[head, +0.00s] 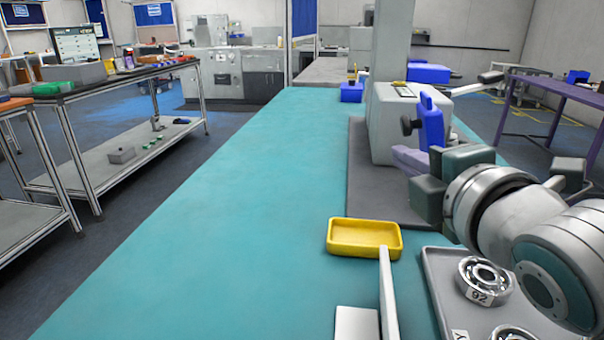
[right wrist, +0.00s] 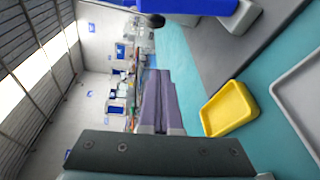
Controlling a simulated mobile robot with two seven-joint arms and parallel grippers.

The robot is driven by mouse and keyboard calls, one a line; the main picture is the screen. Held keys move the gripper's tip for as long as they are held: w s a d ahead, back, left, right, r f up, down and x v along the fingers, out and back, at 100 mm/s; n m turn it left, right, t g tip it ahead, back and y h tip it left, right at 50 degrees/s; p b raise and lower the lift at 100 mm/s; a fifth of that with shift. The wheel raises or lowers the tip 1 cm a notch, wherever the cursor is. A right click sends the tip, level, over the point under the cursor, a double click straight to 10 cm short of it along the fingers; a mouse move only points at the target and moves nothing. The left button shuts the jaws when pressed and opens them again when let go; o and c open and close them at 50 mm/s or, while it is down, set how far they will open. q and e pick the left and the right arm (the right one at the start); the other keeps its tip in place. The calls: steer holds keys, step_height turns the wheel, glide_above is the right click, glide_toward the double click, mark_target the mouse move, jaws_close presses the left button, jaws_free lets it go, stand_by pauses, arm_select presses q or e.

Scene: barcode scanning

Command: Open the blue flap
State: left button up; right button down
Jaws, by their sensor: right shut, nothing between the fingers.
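The blue flap (head: 431,118) stands upright on the side of a grey machine (head: 394,122), with a black knob beside it. It also shows at the top edge of the right wrist view (right wrist: 197,5), partly cut off. My right gripper (head: 402,156) is shut and empty, its purple fingers together just below the flap. In the right wrist view the closed fingers (right wrist: 158,78) point away from the camera, and the flap is apart from them. Whether the fingertips touch the machine is hard to tell. My left gripper is not in view.
A yellow tray (head: 364,251) lies on the teal table (head: 230,215). A grey tray (head: 437,291) with bearings (head: 486,281) sits near my right arm. The left part of the table is clear.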

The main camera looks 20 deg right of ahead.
mark_target(410, 126)
steer(key=w+d+f+n+b, duration=0.1)
steer(key=w+d+f+b, duration=0.1)
steer(key=w, duration=0.8)
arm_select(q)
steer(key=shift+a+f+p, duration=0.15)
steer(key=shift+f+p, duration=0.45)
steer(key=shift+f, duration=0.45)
arm_select(e)
steer(key=shift+t, duration=0.4)
steer(key=shift+s+d+r, duration=0.25)
steer(key=shift+s+d, duration=0.05)
steer(key=shift+d, duration=0.3)
steer(key=shift+s+d+r, duration=0.3)
steer(key=shift+d, duration=0.35)
steer(key=shift+s+d+r, duration=0.25)
steer(key=shift+s+d, duration=0.05)
steer(key=shift+d, duration=0.3)
steer(key=shift+s+d+r+m+p, duration=0.45)
steer(key=shift+d+r+p, duration=0.35)
steer(key=shift+p, duration=0.45)
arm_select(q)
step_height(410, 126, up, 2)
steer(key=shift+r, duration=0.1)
arm_select(e)
steer(key=shift+f, duration=0.1)
